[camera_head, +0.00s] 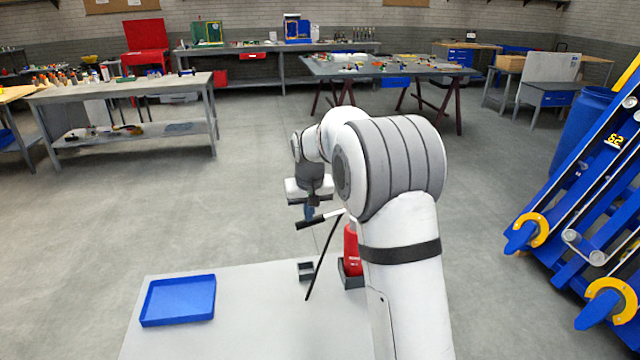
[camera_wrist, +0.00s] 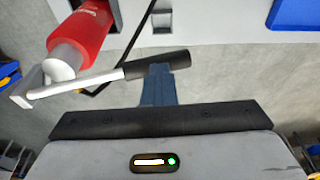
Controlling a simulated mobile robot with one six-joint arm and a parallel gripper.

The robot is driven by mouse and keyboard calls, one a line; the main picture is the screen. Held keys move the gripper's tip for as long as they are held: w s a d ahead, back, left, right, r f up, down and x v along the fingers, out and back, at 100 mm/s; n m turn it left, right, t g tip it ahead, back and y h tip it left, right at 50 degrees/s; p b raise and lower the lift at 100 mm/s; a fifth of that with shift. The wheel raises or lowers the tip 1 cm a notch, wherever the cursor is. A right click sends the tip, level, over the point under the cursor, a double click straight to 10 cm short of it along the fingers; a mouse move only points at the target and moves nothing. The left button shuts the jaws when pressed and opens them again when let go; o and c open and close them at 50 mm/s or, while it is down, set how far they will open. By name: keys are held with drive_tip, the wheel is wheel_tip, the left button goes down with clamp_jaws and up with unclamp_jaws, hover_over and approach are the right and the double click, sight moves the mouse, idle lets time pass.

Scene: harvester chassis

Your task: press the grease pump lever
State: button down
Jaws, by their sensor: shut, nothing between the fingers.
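The grease pump (camera_head: 352,252) is a red cylinder standing in a dark holder on the white bench, partly hidden by my arm. It also shows at the upper left of the wrist view (camera_wrist: 82,38). Its lever has a pale rod and a black grip (camera_head: 310,224), sticking out to the left in the head view. The grip also shows in the wrist view (camera_wrist: 157,64). My gripper (camera_head: 309,213) is shut and empty, its blue-grey fingers (camera_wrist: 158,80) right at the grip, just above it in the head view. I cannot tell whether they touch.
A thin black hose (camera_head: 322,262) hangs beside the pump. A small dark box (camera_head: 305,270) and a blue tray (camera_head: 178,300) are on the white bench (camera_head: 250,325). A blue machine frame with yellow parts (camera_head: 600,220) stands at the right.

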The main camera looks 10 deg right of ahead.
drive_tip(key=shift+s+d+f, duration=0.1)
drive_tip(key=shift+s+f, duration=0.1)
drive_tip(key=shift+f, duration=0.25)
drive_tip(key=a+p+v, duration=0.1)
drive_tip(key=a+v, duration=0.2)
drive_tip(key=v, duration=1.1)
drive_tip(key=shift+w+r, duration=0.2)
drive_tip(key=shift+r, duration=0.1)
idle(1.1)
drive_tip(key=shift+d, duration=0.1)
drive_tip(key=s+d+r+t+y+b, duration=0.1)
drive_tip(key=s+d+r, duration=0.1)
drive_tip(key=d+r, duration=0.5)
drive_tip(key=shift+d+r+t, duration=0.4)
drive_tip(key=shift+r, duration=0.4)
drive_tip(key=a+p+x, duration=0.1)
drive_tip(key=x, duration=1.3)
drive_tip(key=shift+s+a, duration=0.25)
drive_tip(key=shift+s, duration=0.1)
